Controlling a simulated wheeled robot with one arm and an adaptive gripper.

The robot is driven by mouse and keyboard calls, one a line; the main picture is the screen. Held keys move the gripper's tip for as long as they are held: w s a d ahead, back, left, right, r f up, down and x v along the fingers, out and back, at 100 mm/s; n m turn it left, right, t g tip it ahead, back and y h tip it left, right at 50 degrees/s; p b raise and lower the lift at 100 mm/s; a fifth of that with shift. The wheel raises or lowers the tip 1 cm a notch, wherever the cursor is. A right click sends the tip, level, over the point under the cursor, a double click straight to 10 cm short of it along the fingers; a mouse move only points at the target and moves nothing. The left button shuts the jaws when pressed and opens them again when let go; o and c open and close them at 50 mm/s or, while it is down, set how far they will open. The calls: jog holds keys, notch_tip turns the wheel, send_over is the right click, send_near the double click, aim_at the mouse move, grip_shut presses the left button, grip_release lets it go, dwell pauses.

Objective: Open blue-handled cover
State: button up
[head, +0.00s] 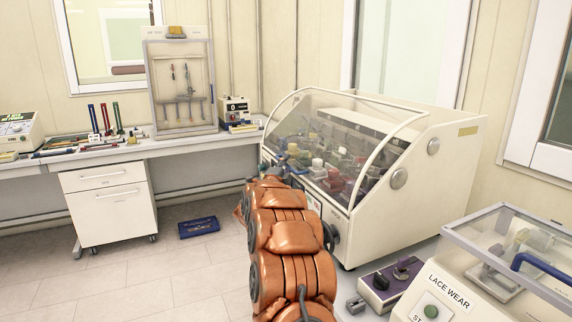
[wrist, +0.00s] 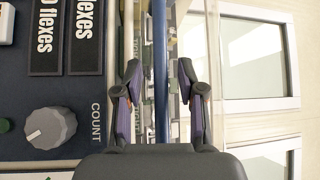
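A large cream machine (head: 425,170) stands right of centre in the head view, with a clear curved cover (head: 350,108) down over its front. A small part of a blue handle (head: 298,169) shows at the cover's lower front edge. In the wrist view the blue handle (wrist: 160,70) is a long bar running between the two fingers. My gripper (wrist: 160,98) is open around the bar, with a visible gap on each side. In the head view my orange arm hides most of the gripper and part of the handle.
A dark panel with a grey knob (wrist: 50,128) and "flexes" labels lies left of the fingers in the wrist view. A lace wear machine (head: 500,270) with its own blue bar (head: 543,266) stands at right. A blue item (head: 198,227) lies on the floor.

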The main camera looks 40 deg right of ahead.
grip_shut()
dwell(0.3)
dwell(0.5)
